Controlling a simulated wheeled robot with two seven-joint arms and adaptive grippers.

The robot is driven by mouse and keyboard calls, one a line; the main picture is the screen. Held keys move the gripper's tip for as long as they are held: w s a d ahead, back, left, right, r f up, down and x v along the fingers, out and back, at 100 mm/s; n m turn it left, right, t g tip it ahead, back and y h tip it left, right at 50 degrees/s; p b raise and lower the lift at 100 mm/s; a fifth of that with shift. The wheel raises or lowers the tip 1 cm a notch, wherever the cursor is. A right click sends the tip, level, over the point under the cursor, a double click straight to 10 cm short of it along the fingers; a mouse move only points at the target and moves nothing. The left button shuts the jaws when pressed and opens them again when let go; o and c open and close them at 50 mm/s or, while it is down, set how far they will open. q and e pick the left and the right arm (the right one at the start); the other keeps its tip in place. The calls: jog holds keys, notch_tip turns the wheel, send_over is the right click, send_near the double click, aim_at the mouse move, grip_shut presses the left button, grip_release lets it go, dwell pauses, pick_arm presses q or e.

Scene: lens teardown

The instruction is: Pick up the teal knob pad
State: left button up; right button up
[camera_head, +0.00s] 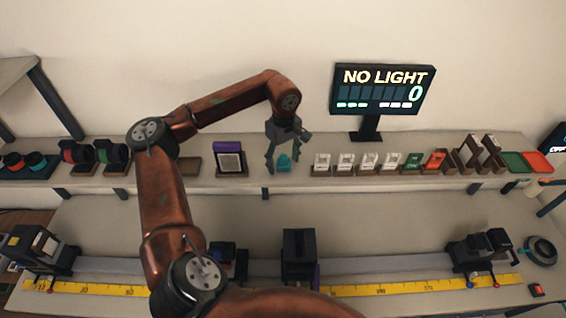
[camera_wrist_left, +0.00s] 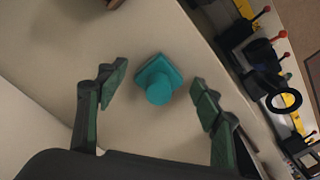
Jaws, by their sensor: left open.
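The teal knob pad (camera_head: 284,163) stands on the upper shelf, between the purple-framed item and the row of white cards. In the left wrist view the knob pad (camera_wrist_left: 158,80) shows a square base with a round knob, lying ahead of the fingertips. My left gripper (camera_head: 283,160) points down at the shelf, with its fingers to either side of the pad in the head view. In the wrist view my left gripper (camera_wrist_left: 160,85) is open and empty, and its fingers stand apart from the pad. My right gripper is not in view.
A purple-framed item (camera_head: 230,161) stands left of the pad, and white cards in brown holders (camera_head: 322,163) stand to its right. A monitor (camera_head: 383,89) reading "NO LIGHT" rises behind. Below runs a bench with a yellow ruler (camera_head: 398,288) and black mounts (camera_head: 299,256).

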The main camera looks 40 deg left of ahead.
aim_at(284, 157)
pick_arm(q)
jog(key=shift+c, duration=0.5)
jog(key=c, duration=1)
jog(key=shift+r, duration=0.15)
jog(key=shift+r, duration=0.25)
notch_tip(284, 157, up, 2)
jog(key=shift+w+r+b, duration=0.1)
jog(key=shift+r+b, duration=0.05)
jog(key=shift+b, duration=0.65)
jog(key=s+d+r+b, duration=0.2)
jog(key=s+d+r, duration=0.8)
